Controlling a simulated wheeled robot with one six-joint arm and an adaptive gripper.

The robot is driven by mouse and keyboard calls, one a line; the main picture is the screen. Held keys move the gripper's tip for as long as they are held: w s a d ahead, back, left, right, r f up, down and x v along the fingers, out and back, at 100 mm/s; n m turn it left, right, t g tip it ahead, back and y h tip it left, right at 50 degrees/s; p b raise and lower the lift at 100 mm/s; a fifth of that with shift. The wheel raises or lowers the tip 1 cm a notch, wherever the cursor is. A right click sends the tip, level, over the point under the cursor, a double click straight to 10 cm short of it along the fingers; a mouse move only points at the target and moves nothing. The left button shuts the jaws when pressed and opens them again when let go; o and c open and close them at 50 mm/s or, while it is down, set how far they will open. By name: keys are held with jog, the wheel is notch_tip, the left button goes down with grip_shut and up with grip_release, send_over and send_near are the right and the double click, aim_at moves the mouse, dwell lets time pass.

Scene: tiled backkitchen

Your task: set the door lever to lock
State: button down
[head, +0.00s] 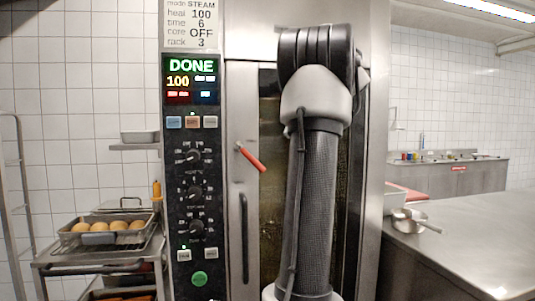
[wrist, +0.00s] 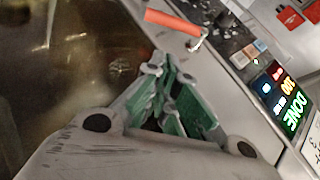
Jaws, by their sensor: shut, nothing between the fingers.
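The door lever (head: 251,158) has a red grip and a metal pivot on the oven door's left edge. In the head view it slants down to the right from its pivot. It also shows in the wrist view (wrist: 172,24), just beyond my fingertips and apart from them. My gripper (wrist: 165,68) is shut and empty in the wrist view, with green pads on its fingers. In the head view my arm covers much of the oven door, and my gripper is hidden. The oven door (head: 243,205) looks closed, with a dark handle below the lever.
The control panel (head: 191,170) reads DONE and 100. A rack cart (head: 100,262) with a tray of buns stands at the left. A steel counter (head: 470,250) with a pan (head: 411,221) is at the right.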

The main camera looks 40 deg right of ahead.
aim_at(250, 158)
jog(key=x, duration=0.5)
jog(key=d+x, duration=0.1)
jog(key=x, duration=0.2)
jog(key=shift+w, duration=0.4)
jog(key=a+f, duration=0.1)
jog(key=w+a+f, duration=0.1)
jog(key=f, duration=0.1)
jog(key=shift+w+a, duration=0.2)
jog(key=shift+a, duration=0.1)
jog(key=shift+a+f, duration=0.15)
jog(key=shift+a, duration=0.05)
